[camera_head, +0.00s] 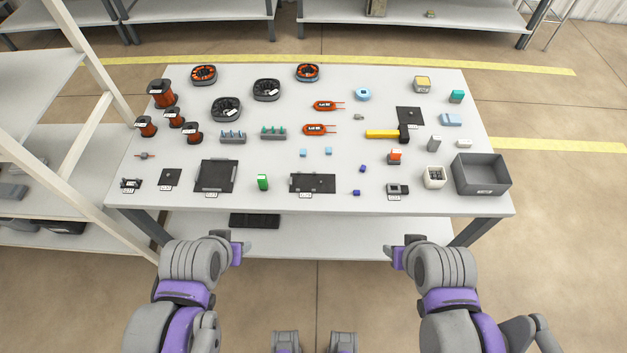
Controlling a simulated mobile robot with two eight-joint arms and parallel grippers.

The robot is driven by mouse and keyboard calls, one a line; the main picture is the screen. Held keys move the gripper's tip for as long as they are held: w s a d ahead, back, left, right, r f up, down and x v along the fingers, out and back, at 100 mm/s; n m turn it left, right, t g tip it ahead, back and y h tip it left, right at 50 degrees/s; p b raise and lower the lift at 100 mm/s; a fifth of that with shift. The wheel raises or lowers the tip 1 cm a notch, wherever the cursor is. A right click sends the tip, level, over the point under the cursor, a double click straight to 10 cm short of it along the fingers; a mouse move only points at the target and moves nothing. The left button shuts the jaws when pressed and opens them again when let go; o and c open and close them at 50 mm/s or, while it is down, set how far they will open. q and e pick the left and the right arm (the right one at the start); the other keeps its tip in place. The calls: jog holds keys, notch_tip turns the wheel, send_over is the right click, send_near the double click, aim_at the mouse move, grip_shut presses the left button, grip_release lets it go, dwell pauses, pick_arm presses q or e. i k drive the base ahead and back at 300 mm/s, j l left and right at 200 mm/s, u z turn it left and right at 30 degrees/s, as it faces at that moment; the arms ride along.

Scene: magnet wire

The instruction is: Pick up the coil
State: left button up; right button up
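Two flat orange coils with dark label bands and thin leads lie on the white table (360,207). One coil (325,105) is behind the other coil (319,129), both near the table's middle. Nothing touches either coil. My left gripper (245,250) is in front of the table's near edge, left of centre. My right gripper (392,257) is in front of the same edge, right of centre. Both are well short of the coils and appear empty. Their fingers are too small and turned to tell whether they are open.
Copper wire spools (162,94) stand at the left. Round stators (266,90) lie at the back. A grey bin (482,174) stands at the right. A shelf rack (95,130) adjoins the left.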

aim_at(314, 129)
jog(key=i+z, duration=0.35)
jog(key=i+j+z, duration=0.1)
jog(key=z, duration=0.25)
jog(key=i+j+z, duration=0.2)
jog(key=z, duration=0.15)
